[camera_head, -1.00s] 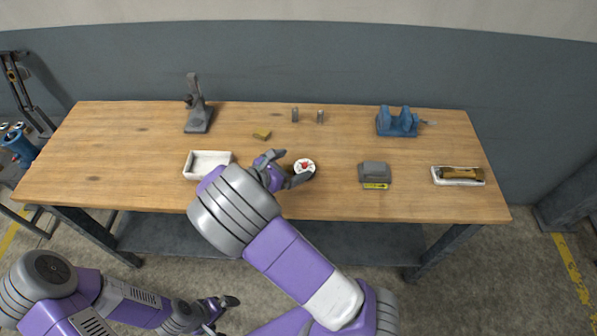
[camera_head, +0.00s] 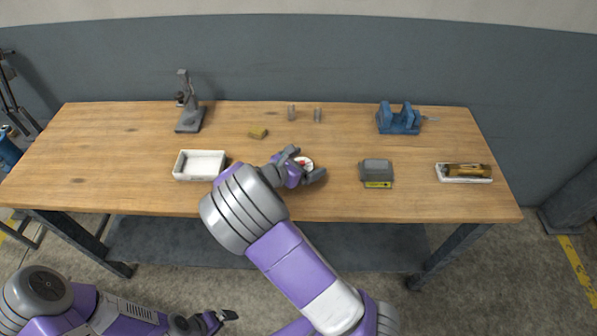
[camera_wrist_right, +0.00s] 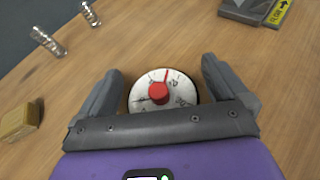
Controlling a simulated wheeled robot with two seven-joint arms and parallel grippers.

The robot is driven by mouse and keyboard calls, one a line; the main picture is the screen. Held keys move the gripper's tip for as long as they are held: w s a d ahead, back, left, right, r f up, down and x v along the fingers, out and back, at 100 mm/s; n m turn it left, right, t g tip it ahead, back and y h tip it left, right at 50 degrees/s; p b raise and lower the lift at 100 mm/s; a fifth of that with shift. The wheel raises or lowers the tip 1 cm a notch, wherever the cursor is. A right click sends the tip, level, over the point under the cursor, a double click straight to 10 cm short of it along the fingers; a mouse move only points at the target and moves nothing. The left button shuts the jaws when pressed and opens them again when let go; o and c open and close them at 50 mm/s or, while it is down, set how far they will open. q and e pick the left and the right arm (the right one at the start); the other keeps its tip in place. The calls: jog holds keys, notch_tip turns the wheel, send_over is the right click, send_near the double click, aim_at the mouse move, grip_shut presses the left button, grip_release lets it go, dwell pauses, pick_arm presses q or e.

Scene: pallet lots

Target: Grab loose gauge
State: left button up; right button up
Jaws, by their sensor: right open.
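The loose gauge (camera_wrist_right: 160,91) is a round white dial with dark markings, a red centre and a red pointer. It lies face up on the wooden table. In the head view the gauge (camera_head: 304,163) is partly hidden by my right gripper (camera_head: 306,164). In the right wrist view my right gripper (camera_wrist_right: 162,85) is open, with one finger on each side of the gauge and a gap showing to the fingers. The gauge's near edge is hidden behind the gripper's palm. My left gripper (camera_head: 222,319) is low at the left, off the table; its fingers are too small to judge.

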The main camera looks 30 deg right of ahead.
jog(key=shift+d, duration=0.1)
jog(key=shift+c, duration=0.6)
jog(key=c, duration=1.4)
jog(key=shift+c, duration=0.2)
jog(key=shift+r, duration=0.1)
